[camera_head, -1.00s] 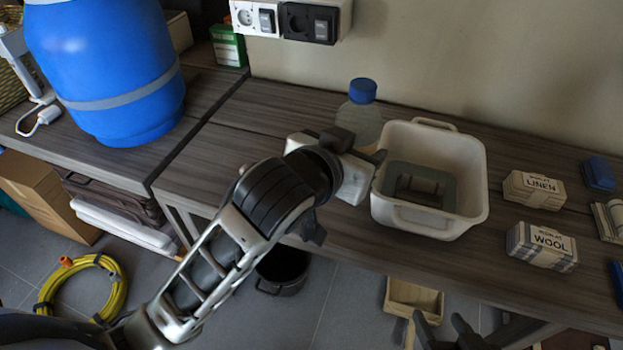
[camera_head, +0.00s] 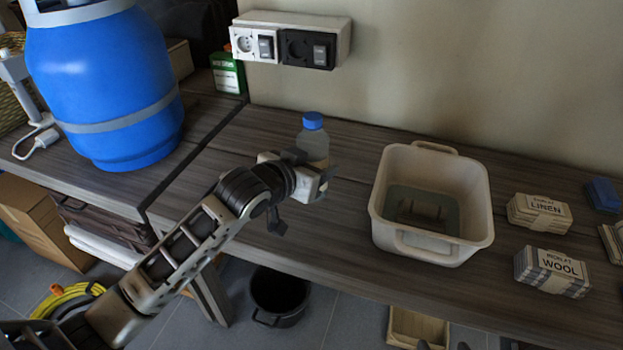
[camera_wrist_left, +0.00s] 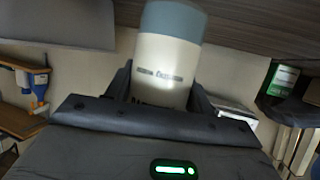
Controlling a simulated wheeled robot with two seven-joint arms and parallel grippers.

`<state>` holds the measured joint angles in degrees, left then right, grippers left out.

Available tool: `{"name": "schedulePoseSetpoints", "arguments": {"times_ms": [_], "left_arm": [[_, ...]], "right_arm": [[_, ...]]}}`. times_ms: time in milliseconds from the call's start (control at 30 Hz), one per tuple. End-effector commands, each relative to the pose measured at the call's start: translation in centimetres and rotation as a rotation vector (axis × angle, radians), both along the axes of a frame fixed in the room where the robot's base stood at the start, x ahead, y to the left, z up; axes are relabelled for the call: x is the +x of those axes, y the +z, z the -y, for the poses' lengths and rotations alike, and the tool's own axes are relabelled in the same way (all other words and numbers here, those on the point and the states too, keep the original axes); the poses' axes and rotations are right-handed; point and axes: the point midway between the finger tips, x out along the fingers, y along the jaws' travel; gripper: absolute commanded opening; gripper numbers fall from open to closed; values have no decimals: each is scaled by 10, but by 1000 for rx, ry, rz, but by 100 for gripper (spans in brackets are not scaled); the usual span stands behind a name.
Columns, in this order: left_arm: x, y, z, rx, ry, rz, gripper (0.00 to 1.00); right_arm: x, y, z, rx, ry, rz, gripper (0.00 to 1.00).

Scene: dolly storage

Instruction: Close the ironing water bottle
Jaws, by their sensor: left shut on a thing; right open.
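The ironing water bottle (camera_head: 314,147) is translucent with a blue cap (camera_head: 313,120) on its top. It is roughly upright over the wooden worktop, left of the white tub. My left gripper (camera_head: 308,168) is shut on its body. In the left wrist view the bottle's pale body (camera_wrist_left: 163,65) lies between the two dark fingers, with a blue-grey band of it at the picture's top edge. The gripper hides the bottle's lower part in the head view. I cannot tell whether the cap is tight. My right gripper (camera_head: 442,347) barely shows at the bottom edge, open and empty.
A white tub (camera_head: 385,215) holding water stands on the worktop (camera_head: 330,240). Boxes marked linen (camera_head: 540,211) and wool (camera_head: 552,272) lie to its right. A blue gas cylinder (camera_head: 105,90) stands at the left. Wall sockets (camera_head: 290,40) are behind.

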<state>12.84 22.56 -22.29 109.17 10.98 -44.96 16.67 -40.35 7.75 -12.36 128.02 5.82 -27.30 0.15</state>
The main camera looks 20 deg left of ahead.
Motion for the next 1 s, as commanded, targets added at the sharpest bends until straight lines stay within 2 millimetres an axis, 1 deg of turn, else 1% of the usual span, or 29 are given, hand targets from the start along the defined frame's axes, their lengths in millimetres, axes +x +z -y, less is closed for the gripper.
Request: {"name": "schedulePoseSetpoints", "arguments": {"times_ms": [200,300,400,500,667,933,967,1000], "left_arm": [[1,-2,-1,1,0,-1,0],[7,-13,-7,3,2,-2,0],[5,-31,-6,0,0,-3,0],[6,-39,-6,0,0,-1,0],[6,-40,-5,0,0,1,0],[6,-44,-6,0,0,-1,0],[6,-43,-5,0,0,-1,59],[6,-43,-6,0,0,-1,70]], "right_arm": [[-1,-1,0,-1,1,-1,53],[-1,-4,0,-1,3,0,53],[-1,-7,0,-2,4,1,53],[-1,-5,0,-2,4,7,53],[0,-1,0,-1,4,13,53],[-1,-3,-1,-1,5,12,53],[-1,-3,-1,-2,6,11,53],[-1,-3,-1,-2,6,10,53]]}}
